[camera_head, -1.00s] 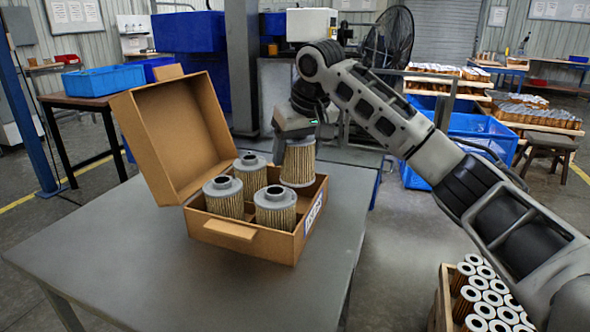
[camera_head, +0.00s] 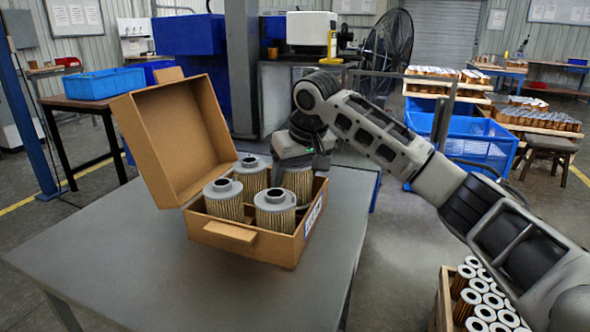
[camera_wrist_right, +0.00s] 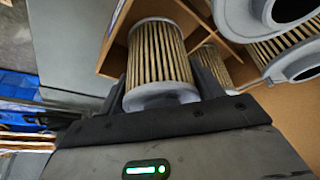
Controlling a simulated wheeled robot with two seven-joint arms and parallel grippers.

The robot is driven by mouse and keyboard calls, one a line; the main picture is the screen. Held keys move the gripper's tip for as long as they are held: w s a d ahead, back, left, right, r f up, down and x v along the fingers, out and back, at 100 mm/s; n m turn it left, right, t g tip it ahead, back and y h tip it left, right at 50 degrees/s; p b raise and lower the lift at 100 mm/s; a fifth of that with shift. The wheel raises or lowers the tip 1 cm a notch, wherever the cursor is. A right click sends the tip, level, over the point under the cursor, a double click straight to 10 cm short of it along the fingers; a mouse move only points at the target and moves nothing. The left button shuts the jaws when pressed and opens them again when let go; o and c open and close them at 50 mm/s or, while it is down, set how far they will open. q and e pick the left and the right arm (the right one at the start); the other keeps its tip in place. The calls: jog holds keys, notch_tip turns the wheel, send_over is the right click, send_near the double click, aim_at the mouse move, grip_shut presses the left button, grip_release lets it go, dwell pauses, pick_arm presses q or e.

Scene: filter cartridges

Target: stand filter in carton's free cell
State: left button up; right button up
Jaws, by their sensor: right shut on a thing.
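The open cardboard carton (camera_head: 262,246) stands on the grey table with its lid tipped back to the left. Three grey-capped pleated filters stand in it: front left (camera_head: 224,197), front right (camera_head: 275,208) and back left (camera_head: 250,174). My right gripper (camera_head: 294,166) is shut on a fourth filter (camera_head: 298,184) at the carton's back right cell. That filter is upright, its lower part hidden behind the carton wall and the front right filter. In the right wrist view the held filter (camera_wrist_right: 159,60) sits between the fingers, beside a cardboard divider. My left gripper is not in view.
The grey table (camera_head: 120,262) is clear around the carton. A crate of several more filters (camera_head: 485,300) stands at the lower right, beneath my right arm. A blue bin (camera_head: 103,82) lies on a table behind the carton lid.

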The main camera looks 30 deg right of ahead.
jog(key=o, duration=1)
jog(key=shift+f, duration=0.25)
jog(key=shift+r, duration=0.1)
jog(key=shift+r+b, duration=0.3)
jog(key=shift+b, duration=0.15)
jog(key=p+v, duration=0.2)
jog(key=v, duration=1)
jog(key=shift+r, duration=0.35)
